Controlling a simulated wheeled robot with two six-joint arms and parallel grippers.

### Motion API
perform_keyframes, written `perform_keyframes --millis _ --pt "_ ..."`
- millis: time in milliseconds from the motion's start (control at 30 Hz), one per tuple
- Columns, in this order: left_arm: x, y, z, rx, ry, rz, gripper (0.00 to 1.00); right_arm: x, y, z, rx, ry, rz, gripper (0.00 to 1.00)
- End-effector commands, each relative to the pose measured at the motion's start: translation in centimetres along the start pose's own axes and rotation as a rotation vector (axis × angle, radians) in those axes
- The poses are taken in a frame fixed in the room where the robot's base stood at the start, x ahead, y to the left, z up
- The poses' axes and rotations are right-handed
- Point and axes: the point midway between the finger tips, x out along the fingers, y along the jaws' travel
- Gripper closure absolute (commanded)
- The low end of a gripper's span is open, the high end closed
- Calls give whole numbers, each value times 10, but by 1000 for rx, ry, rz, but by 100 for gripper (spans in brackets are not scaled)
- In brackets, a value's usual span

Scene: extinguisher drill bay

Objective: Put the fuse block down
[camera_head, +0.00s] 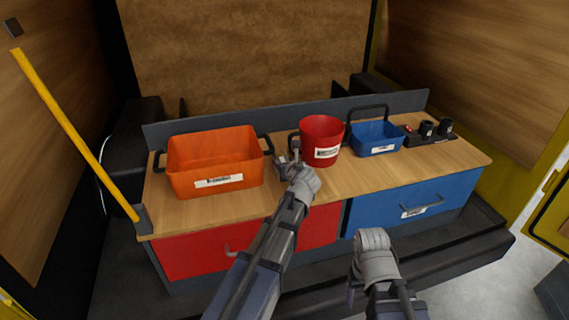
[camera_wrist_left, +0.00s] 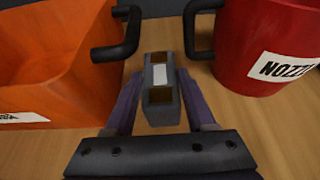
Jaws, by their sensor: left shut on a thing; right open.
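The fuse block (camera_wrist_left: 159,75) is a small grey block with brass-coloured ends and a white label. My left gripper (camera_head: 287,163) is shut on it; in the left wrist view the block sits between the two purple fingers (camera_wrist_left: 160,103). The block is over the wooden worktop, in the gap between the orange bin and the red bucket. I cannot tell whether it touches the wood. My right gripper (camera_head: 371,243) is in front of the blue drawer, low and away from the worktop; its fingers are mostly hidden.
The orange bin (camera_head: 214,162) and its black handle stand left of the block. The red bucket (camera_head: 321,141) and its handle stand close on the right. Further right are a blue bin (camera_head: 376,138) and a dark rack (camera_head: 429,134). Bare wood (camera_head: 385,172) lies along the front.

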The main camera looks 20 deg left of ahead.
Motion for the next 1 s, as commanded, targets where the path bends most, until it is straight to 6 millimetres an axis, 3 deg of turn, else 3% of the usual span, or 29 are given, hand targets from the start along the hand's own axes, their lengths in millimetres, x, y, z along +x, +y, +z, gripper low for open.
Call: perform_keyframes --millis 100,133,367,733,1000 --pt "2 0 -4 0 0 0 100 4 0 0 0 0 0 32" --pt "1 0 -3 0 0 0 42 3 0 0 0 0 0 32" --pt "1 0 -3 0 0 0 16 3 0 0 0 0 0 32" --pt "-4 0 2 0 0 -1 15 -4 0 0 0 0 0 32" --pt "-59 1 3 2 0 -2 15 -25 2 2 0 0 0 32"
